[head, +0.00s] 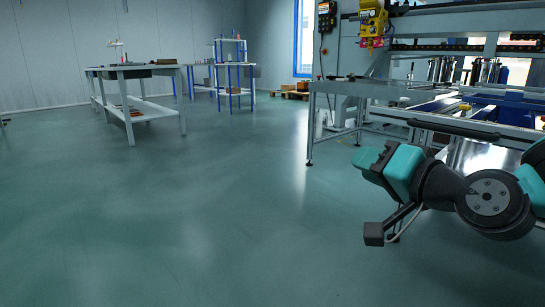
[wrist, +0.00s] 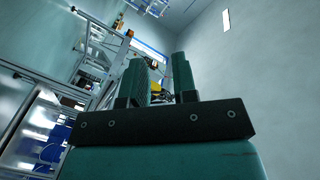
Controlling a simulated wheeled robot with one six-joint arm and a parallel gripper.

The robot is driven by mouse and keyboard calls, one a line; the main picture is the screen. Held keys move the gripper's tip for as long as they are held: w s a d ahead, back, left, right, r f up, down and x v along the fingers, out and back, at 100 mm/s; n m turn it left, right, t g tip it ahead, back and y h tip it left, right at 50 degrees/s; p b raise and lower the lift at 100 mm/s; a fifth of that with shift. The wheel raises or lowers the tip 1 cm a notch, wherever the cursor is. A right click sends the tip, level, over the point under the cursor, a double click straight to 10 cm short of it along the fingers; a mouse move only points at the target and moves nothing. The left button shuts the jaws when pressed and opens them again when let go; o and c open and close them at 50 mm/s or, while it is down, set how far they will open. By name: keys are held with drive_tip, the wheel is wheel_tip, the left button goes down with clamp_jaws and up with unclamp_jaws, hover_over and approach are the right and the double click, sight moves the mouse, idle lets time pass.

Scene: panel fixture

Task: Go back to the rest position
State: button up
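My gripper (head: 368,158) is at the end of my arm on the right side of the head view, out over the floor in front of the machine frame. Its teal fingers point left and away from the machine. In the wrist view the two dark green fingers of my gripper (wrist: 160,68) stand apart with a clear gap, and nothing is between them. The arm is bent, and part of it runs out of the head view at the right edge.
A steel machine frame (head: 345,88) with blue parts stands close behind my arm on the right. A grey workbench (head: 160,68) is at the back left, with a blue-legged shelf (head: 231,67) beside it. The green floor (head: 190,210) at left and centre is clear.

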drive_tip(key=s+a+r+n+g+p, duration=0.5)
drive_tip(key=s+n+g+p, duration=0.1)
drive_tip(key=s+g+p, duration=0.25)
drive_tip(key=s+d+r+n+g+h+p, duration=0.2)
drive_tip(key=s+r+g+p, duration=0.15)
drive_tip(key=s, duration=0.35)
drive_tip(key=s+d+r+n+g+h+p, duration=0.2)
drive_tip(key=s+n+g+p, duration=0.1)
drive_tip(key=s+p, duration=0.25)
wheel_tip(320, 180, up, 36)
drive_tip(key=p, duration=3.5)
drive_tip(key=shift+s+a+f, duration=0.15)
drive_tip(key=shift+s+a, duration=0.05)
drive_tip(key=shift+a, duration=0.05)
